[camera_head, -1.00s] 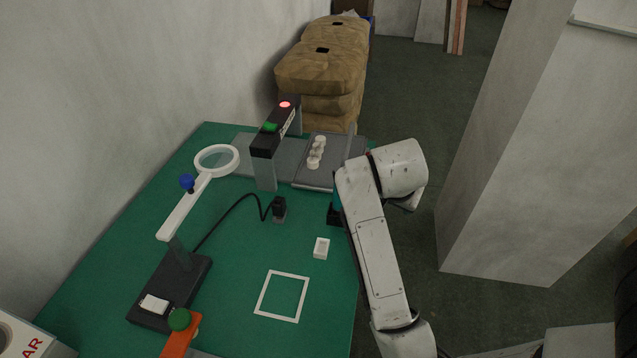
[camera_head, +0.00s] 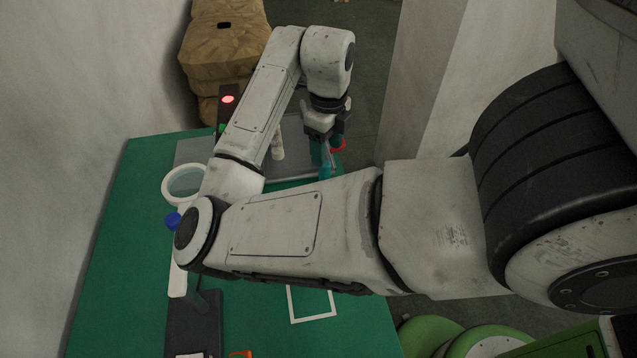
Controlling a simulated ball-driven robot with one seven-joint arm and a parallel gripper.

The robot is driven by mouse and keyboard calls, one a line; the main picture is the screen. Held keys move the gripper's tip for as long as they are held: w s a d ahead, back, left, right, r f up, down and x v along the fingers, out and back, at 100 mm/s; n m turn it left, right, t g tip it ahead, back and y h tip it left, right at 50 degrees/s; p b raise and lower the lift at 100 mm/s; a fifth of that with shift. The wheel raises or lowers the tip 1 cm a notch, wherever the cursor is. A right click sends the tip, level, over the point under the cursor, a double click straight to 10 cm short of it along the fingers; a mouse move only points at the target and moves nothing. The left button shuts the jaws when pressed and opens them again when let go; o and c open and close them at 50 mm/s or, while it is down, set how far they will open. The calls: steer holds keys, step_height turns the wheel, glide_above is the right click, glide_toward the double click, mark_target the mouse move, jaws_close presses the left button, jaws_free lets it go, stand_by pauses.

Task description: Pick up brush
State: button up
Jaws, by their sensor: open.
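My gripper (camera_head: 324,142) is at the far right edge of the green table, pointing down, with its jaws open. A slim teal and grey upright thing (camera_head: 326,168) shows just below and between the dark fingers; it may be the brush, but it is small and partly hidden, so I cannot tell for sure. I cannot tell whether the fingers touch it. A small red part (camera_head: 338,145) shows beside the right finger.
My arm covers much of the green table (camera_head: 120,250). A magnifier (camera_head: 186,183) with a blue knob (camera_head: 173,221) stands at left. A grey plate (camera_head: 297,165) holds white cylinders (camera_head: 278,145). A red lamp (camera_head: 228,99) tops a dark post. Brown sacks (camera_head: 222,45) stand behind; a white frame (camera_head: 313,317) marks the table.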

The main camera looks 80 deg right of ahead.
mark_target(325, 171)
steer(key=shift+w+f+p, duration=0.15)
steer(key=shift+f+p, duration=0.25)
steer(key=shift+f, duration=3.8)
jaws_close()
steer(key=shift+r, duration=0.1)
